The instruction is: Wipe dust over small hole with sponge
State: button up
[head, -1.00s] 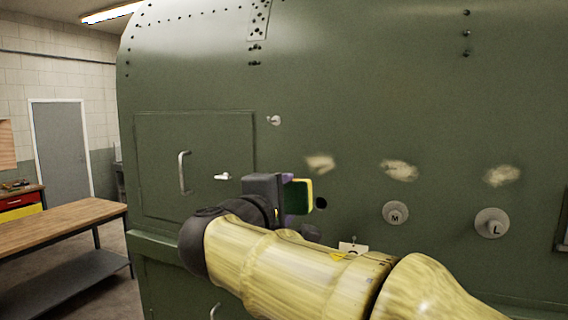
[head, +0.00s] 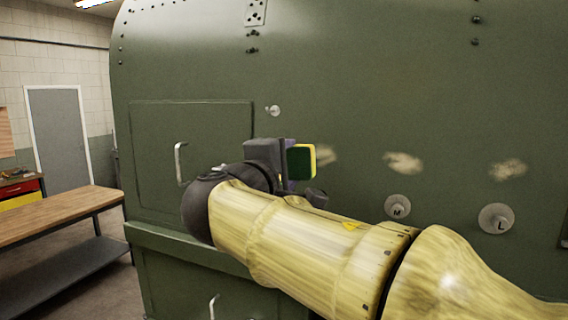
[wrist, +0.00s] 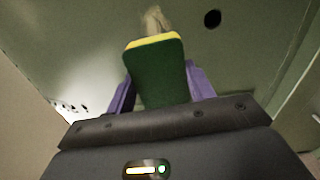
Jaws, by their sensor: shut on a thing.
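My gripper (head: 284,168) is shut on a green and yellow sponge (head: 301,161). In the wrist view the sponge (wrist: 158,75) sits between the purple fingers, yellow side toward the panel. A pale dust patch (head: 326,157) on the green fuselage panel shows just right of the sponge, partly hidden by it. The same patch (wrist: 154,20) shows beyond the sponge's far edge in the wrist view, with a small dark hole (wrist: 212,19) beside it. In the head view my arm hides the hole. I cannot tell whether the sponge touches the panel.
Two more dust patches lie to the right, a middle one (head: 403,162) and a right one (head: 508,169). Below them are a plug marked M (head: 397,206) and a plug marked L (head: 496,218). A door handle (head: 180,163) and a small knob (head: 273,111) stick out. A workbench (head: 60,212) stands left.

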aim_at(314, 162)
jog(key=shift+p+x, duration=0.6)
jog(key=shift+x, duration=1.3)
jog(key=shift+w+d, duration=0.1)
jog(key=shift+w, duration=0.1)
jog(key=shift+w+d, duration=0.1)
jog(key=shift+w+d, duration=0.2)
jog(key=shift+w, duration=0.35)
jog(key=shift+b, duration=0.3)
jog(key=shift+s+d+f+b, duration=0.1)
jog(key=shift+s+d+b, duration=0.15)
jog(key=shift+d+b, duration=0.4)
jog(key=shift+s+d+f+b, duration=0.1)
jog(key=shift+s+d+b, duration=0.15)
jog(key=shift+d+b, duration=0.35)
jog(key=shift+s+d+r, duration=0.2)
jog(key=shift+s+d, duration=0.2)
jog(key=shift+d, duration=0.05)
jog(key=shift+w, duration=0.15)
